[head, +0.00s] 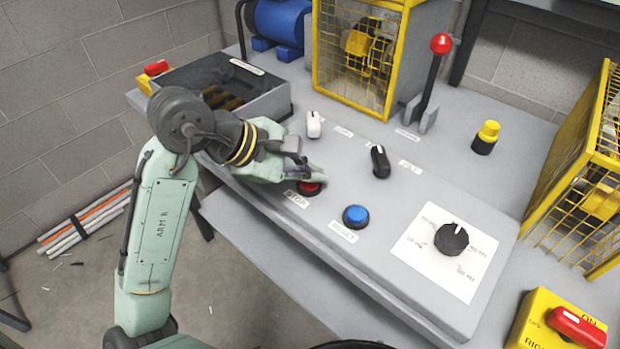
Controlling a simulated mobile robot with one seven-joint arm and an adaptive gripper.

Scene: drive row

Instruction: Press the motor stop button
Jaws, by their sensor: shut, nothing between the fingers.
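The red stop button (309,188) sits on the sloped grey control panel (380,225), with a label reading STOP in front of it. My gripper (318,176) is shut and empty, with its tips right over the far part of the red button. The tips hide part of the button. I cannot tell whether they touch it or whether it is pushed in. A blue motor (278,24) stands at the back left.
A blue button (355,216) is just right of the red one. A white switch (314,124), a black switch (380,161) and a black dial (451,239) are on the panel. A red-knobbed lever (440,45) and yellow cages (362,50) stand behind. A grey bin (270,104) is at left.

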